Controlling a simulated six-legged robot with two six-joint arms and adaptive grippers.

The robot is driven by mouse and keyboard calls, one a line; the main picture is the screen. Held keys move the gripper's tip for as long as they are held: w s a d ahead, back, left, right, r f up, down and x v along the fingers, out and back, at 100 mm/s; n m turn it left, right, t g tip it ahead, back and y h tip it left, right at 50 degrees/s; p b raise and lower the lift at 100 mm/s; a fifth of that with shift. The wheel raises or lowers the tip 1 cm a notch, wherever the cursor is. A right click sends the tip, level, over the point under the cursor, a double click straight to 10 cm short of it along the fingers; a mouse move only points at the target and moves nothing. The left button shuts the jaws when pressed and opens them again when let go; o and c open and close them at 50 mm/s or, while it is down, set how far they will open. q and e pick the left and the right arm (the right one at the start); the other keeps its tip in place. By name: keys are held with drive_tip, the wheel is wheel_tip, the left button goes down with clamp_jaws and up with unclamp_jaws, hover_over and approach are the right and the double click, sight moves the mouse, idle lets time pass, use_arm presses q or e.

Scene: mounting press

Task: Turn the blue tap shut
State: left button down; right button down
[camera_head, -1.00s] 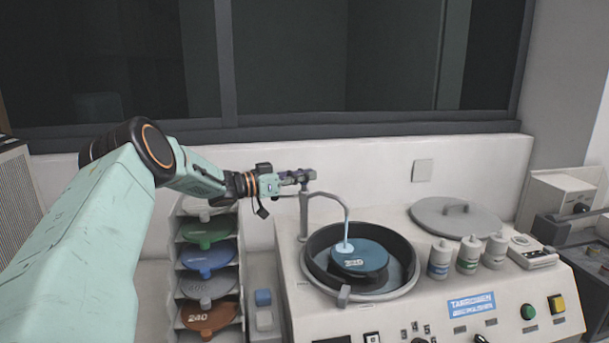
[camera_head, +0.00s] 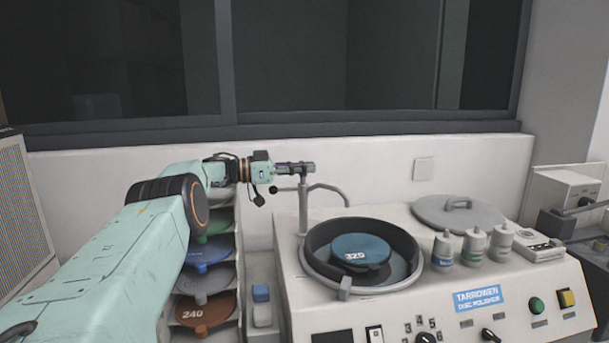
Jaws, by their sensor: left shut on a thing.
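The tap's post (camera_head: 302,208) rises from the back left of the disc polisher, with a curved spout (camera_head: 332,188) reaching right over the bowl. My left gripper (camera_head: 296,169) comes in from the left and is shut at the top of the post, on the tap's handle. The fingers hide most of the handle, and its blue colour is hard to make out. No water stream shows below the spout. My right gripper is not in view.
The polisher's round bowl (camera_head: 318,236) holds a blue disc marked 320 (camera_head: 360,249). A grey lid (camera_head: 480,213) and several bottles (camera_head: 473,247) stand to its right. A rack of coloured discs (camera_head: 222,318) stands left, partly behind my arm. The window wall is close behind.

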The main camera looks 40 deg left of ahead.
use_arm(q)
drive_tip(key=shift+a+r, duration=0.1)
drive_tip(key=shift+r, duration=0.2)
idle(0.4)
drive_tip(key=c, duration=1.4)
unclamp_jaws()
drive_tip(key=shift+s+f, duration=0.1)
drive_tip(key=shift+s, duration=0.1)
drive_tip(key=shift+w+f, duration=0.1)
drive_tip(key=shift+w, duration=0.1)
